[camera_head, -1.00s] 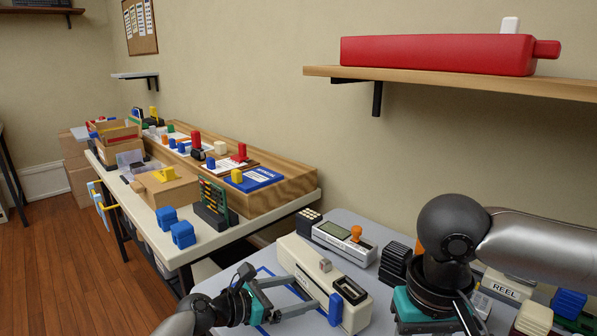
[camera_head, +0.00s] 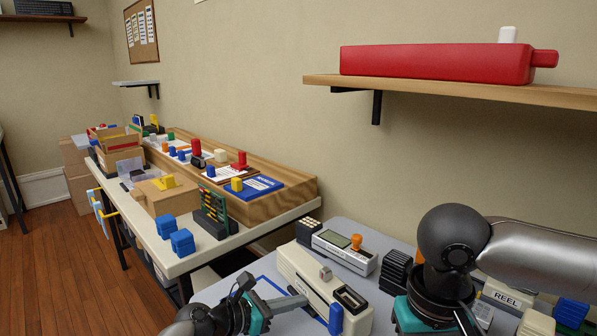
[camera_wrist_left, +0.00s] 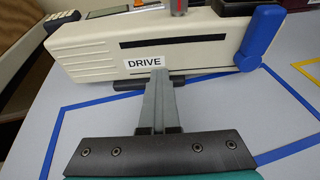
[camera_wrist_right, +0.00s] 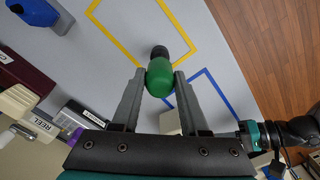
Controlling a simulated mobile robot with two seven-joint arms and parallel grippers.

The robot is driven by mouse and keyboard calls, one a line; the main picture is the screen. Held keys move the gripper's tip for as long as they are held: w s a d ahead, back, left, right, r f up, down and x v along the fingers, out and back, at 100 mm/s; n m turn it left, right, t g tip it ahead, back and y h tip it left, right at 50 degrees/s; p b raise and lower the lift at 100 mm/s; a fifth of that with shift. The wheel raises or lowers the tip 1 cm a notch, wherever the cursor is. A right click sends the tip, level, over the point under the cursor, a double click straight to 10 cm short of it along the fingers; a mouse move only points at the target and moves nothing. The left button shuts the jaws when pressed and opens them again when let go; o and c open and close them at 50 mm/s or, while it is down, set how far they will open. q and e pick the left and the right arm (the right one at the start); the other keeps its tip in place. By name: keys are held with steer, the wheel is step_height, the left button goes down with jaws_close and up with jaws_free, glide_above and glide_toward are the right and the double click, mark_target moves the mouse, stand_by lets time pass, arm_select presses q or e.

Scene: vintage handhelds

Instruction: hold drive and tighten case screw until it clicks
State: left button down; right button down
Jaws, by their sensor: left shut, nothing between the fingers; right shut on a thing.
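The drive (camera_head: 308,280) is a long cream case on the grey table, with a blue lever (camera_head: 336,317) at its near end and a small grey block on top. In the left wrist view its side (camera_wrist_left: 97,43) carries a DRIVE label. My left gripper (camera_wrist_left: 157,75) is shut and empty, its tips at the drive's lower side by the label; I cannot tell whether they touch. My right gripper (camera_wrist_right: 160,80) is shut on a green-handled tool (camera_wrist_right: 160,72) with a dark end, held over the table. I cannot make out the case screw.
A cream device with an orange knob (camera_head: 356,242) stands behind the drive, with black ribbed blocks (camera_head: 396,270) beside it. A REEL-labelled box (camera_head: 508,297) and blue blocks are at right. Blue and yellow outlines mark mostly bare tabletop (camera_wrist_right: 215,55). A shelf (camera_head: 430,88) hangs above.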

arm_select(q)
steer(key=c, duration=1.6)
jaws_free()
jaws_free()
